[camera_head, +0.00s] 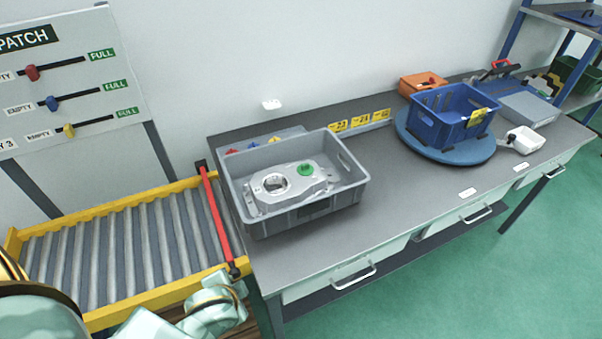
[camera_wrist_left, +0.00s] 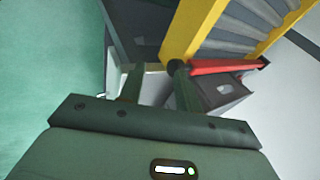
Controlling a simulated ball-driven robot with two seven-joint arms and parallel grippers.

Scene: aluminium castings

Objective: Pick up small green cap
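The small green cap (camera_head: 306,169) sits on the right part of a silver aluminium casting (camera_head: 262,199). The casting lies in a grey crate (camera_head: 352,191) at the left end of the workbench. My left arm comes in at the bottom left of the head view, low beside the conveyor's near end, apart from the crate and cap. In the left wrist view my left gripper (camera_wrist_left: 158,84) has its two fingers apart with nothing seen held between them. The cap does not show in the wrist view. My right gripper is in neither view.
A roller conveyor (camera_head: 120,240) with a yellow frame and red bar (camera_head: 217,215) adjoins the bench's left end. A blue crate (camera_head: 435,125) stands on a blue round turntable (camera_head: 407,138). An orange bin (camera_head: 410,86) is behind. The bench top (camera_head: 400,195) right of the grey crate is clear.

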